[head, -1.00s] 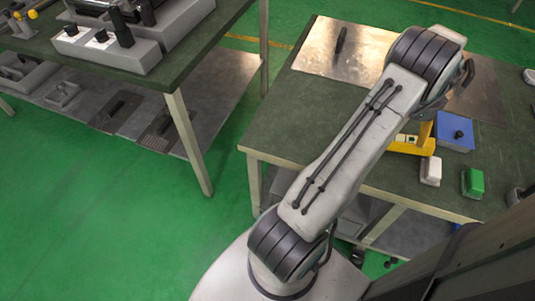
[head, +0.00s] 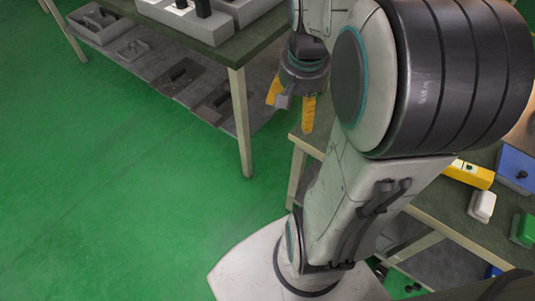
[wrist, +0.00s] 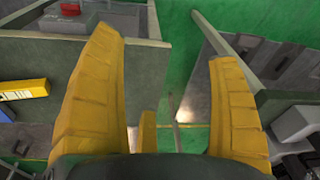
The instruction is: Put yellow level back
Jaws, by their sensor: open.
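The yellow level (head: 470,173) lies on the right-hand table in the head view, beside a blue box, partly covered by my arm. My gripper (head: 291,103) has yellow fingers and hangs over the gap between the two tables, well left of the level. In the wrist view my gripper (wrist: 165,50) is open, with nothing between its fingers.
The blue box (head: 516,170), a white block (head: 482,206) and a green block (head: 524,230) stand on the right-hand table. The left table (head: 238,52) carries grey equipment, with a lower shelf beneath. Green floor (head: 120,190) lies open at the left.

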